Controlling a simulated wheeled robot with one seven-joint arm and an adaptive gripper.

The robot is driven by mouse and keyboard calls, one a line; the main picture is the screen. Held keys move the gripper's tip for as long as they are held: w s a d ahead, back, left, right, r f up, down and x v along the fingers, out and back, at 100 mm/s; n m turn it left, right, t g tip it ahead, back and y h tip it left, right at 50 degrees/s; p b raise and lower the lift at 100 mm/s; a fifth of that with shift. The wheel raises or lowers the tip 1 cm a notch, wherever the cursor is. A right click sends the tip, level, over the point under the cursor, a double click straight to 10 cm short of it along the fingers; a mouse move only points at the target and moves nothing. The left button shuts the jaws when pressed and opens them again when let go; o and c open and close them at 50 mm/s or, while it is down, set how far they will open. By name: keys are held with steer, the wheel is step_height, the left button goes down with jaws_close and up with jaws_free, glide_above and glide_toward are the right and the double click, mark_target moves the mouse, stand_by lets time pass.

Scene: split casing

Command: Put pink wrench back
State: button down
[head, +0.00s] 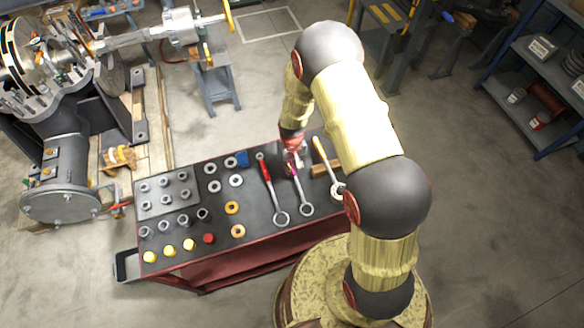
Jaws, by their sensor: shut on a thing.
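The pink wrench (300,192) is at the right half of the dark top of the tool cart (258,222). Its grey ring end points toward the cart's near edge. My gripper (292,163) reaches down from above and is shut on the wrench's far, pink handle end. The fingers and arm partly hide the handle. I cannot tell whether the wrench touches the cart top or hangs just above it. A red-handled wrench (267,181) lies to its left, roughly parallel. A yellow-handled wrench (321,153) lies to its right, partly behind my arm.
A wooden-looking block (321,170) lies right of my gripper. Washers, orange rings, sockets and coloured caps fill the cart's left half. A large opened machine (62,140) stands at left, a blue-framed shelf (545,70) at right.

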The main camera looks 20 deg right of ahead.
steer(key=shift+f+b, duration=0.3)
steer(key=shift+f, duration=0.05)
steer(key=c, duration=1.8)
jaws_free()
steer(key=shift+o, duration=0.6)
step_height(320, 180, up, 7)
steer(key=p, duration=0.4)
steer(key=shift+r, duration=0.1)
step_height(320, 180, up, 12)
